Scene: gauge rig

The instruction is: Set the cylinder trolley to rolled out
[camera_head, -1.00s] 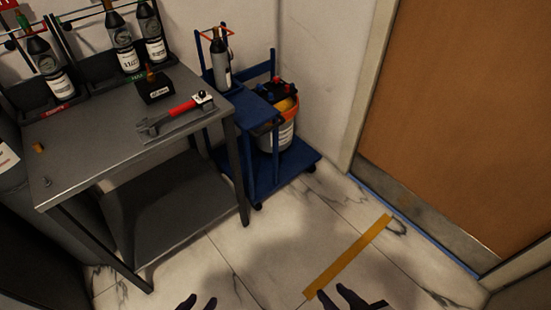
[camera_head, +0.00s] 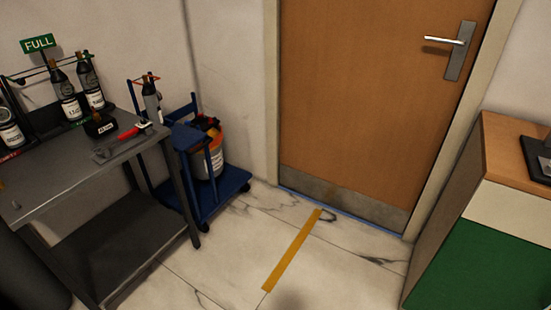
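The blue cylinder trolley (camera_head: 222,188) stands on the floor in the corner, right of the metal bench and against the back wall. It carries a grey gas cylinder (camera_head: 151,100) on its left side and a white bucket (camera_head: 208,160) with an orange rim. The bench hides part of its left side. A yellow floor strip (camera_head: 292,250) lies on the tiles to the trolley's right, apart from it. Neither of my grippers shows in the head view now.
The grey metal bench (camera_head: 70,172) holds a red-handled wrench (camera_head: 122,145) and several cylinders. A closed wooden door (camera_head: 360,100) is at the back. A cabinet (camera_head: 490,235) with a green front stands at right. The floor around the yellow strip is clear.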

